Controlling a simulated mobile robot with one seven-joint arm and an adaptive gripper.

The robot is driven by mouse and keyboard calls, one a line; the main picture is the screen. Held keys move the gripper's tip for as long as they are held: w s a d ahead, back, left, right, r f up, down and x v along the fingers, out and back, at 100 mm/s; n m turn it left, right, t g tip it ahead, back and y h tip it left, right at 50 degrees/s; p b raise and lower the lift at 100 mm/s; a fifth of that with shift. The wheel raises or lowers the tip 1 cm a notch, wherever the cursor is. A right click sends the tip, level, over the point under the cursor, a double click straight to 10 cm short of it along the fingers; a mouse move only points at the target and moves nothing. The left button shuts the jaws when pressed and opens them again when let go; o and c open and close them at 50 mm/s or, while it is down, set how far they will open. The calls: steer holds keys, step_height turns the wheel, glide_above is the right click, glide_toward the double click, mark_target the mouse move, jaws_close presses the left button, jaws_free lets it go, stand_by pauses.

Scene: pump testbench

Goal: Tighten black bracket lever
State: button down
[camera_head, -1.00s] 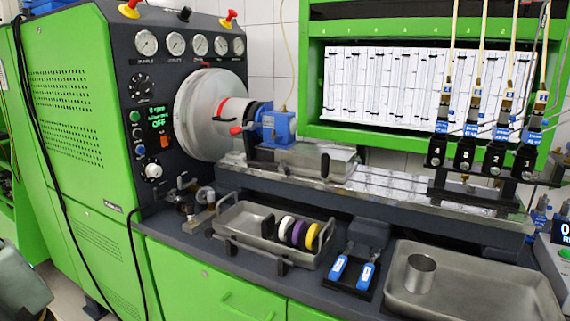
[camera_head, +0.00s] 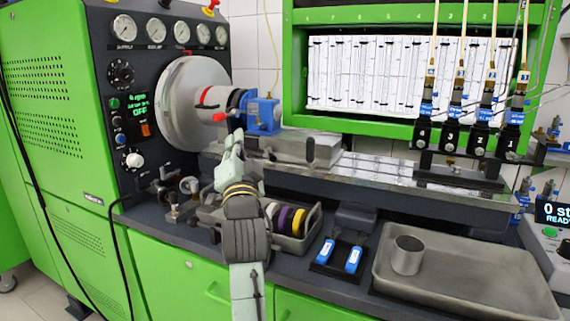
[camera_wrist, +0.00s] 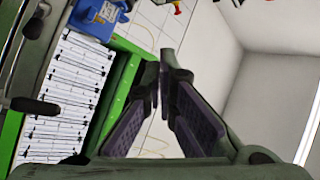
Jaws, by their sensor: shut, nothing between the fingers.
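A short black lever (camera_head: 310,150) stands up from the grey bracket block (camera_head: 295,148) to the pump's right. My gripper (camera_head: 238,136) is raised in front of the pump, pointing up, and its fingers are small in this view. In the wrist view my gripper (camera_wrist: 162,68) has its fingertips together with nothing between them. A black knobbed lever (camera_wrist: 35,106) shows there at the left, apart from the fingers; the blue pump (camera_wrist: 95,18) is at upper left.
A tray (camera_head: 290,240) with coloured rings lies behind my arm. Two blue-labelled items (camera_head: 340,255) and a large metal tray (camera_head: 470,290) holding a metal cup (camera_head: 407,255) are to the right.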

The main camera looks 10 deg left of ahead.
mark_target(270, 154)
steer(key=w+d+f+m+g+h, duration=0.1)
steer(key=w+d+f+m+h, duration=0.2)
steer(key=d, duration=0.3)
steer(key=w+d+f+m+g+h, duration=0.1)
steer(key=w+d+f+m+h, duration=0.1)
steer(key=w+d+f, duration=0.3)
steer(key=shift+w+d+f+m+h+b, duration=0.25)
steer(key=shift+d+f+m+h+b, duration=0.15)
steer(key=shift+d+m, duration=0.35)
steer(key=w+p, duration=0.1)
steer(key=w, duration=0.2)
steer(key=w+r+p, duration=0.1)
steer(key=w, duration=0.2)
steer(key=w+p, duration=0.1)
steer(key=w, duration=0.2)
steer(key=shift+w+a+r, duration=0.35)
steer(key=shift+r, duration=0.05)
steer(key=a+f, duration=0.1)
steer(key=s+a+f+p, duration=0.1)
steer(key=a, duration=0.1)
steer(key=shift+s+a, duration=0.1)
steer(key=shift+a, duration=0.1)
steer(key=shift+s+a, duration=0.1)
